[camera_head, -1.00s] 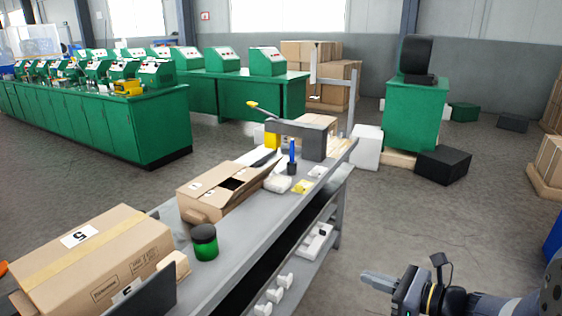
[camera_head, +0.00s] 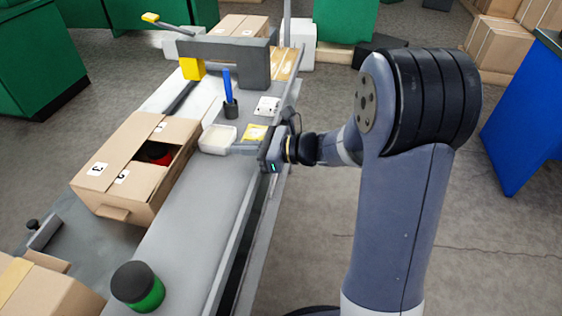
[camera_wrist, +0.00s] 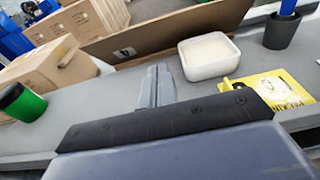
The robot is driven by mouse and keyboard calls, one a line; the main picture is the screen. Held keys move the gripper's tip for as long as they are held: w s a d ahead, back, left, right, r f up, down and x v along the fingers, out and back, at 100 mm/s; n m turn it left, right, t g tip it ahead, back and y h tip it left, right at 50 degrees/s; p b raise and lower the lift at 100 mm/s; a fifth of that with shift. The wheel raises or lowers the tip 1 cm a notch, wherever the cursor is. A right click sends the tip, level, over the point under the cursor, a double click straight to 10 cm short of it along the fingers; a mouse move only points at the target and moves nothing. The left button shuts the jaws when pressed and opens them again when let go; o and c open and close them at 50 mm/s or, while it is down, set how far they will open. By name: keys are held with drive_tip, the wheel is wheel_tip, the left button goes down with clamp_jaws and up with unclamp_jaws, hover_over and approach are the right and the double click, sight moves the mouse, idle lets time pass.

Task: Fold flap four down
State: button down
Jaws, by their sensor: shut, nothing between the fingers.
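The open carton (camera_head: 140,201) lies on the grey bench, left of my gripper. Its near top panels are folded over and bear labels 3 and 2; a gap at its far right shows something red and dark inside. A small tab (camera_head: 110,212) sticks out at its front end. In the wrist view a long brown carton panel (camera_wrist: 180,32) crosses the top, with a white label (camera_wrist: 125,52) whose number I cannot read surely. My gripper (camera_head: 236,149) is shut and empty over the bench, apart from the carton. Its fingers also show in the wrist view (camera_wrist: 157,86).
A white tub (camera_head: 217,139) stands between gripper and carton, beside a yellow card (camera_head: 255,133). A blue-handled tool in a dark cup (camera_head: 231,108) and a grey arch (camera_head: 255,62) stand behind. A green jar (camera_head: 138,288) and another carton (camera_head: 45,290) are nearer.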

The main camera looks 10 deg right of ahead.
drive_tip(key=x, duration=0.6)
drive_tip(key=shift+f+b, duration=0.1)
drive_tip(key=shift+b, duration=0.2)
drive_tip(key=shift+w+a+r, duration=0.3)
drive_tip(key=shift+a+r, duration=0.35)
drive_tip(key=shift+a, duration=0.15)
drive_tip(key=shift+w+a+r, duration=0.3)
drive_tip(key=shift+a+r, duration=0.3)
drive_tip(key=shift+a, duration=0.15)
drive_tip(key=shift+r+p, duration=0.1)
drive_tip(key=shift+p, duration=0.35)
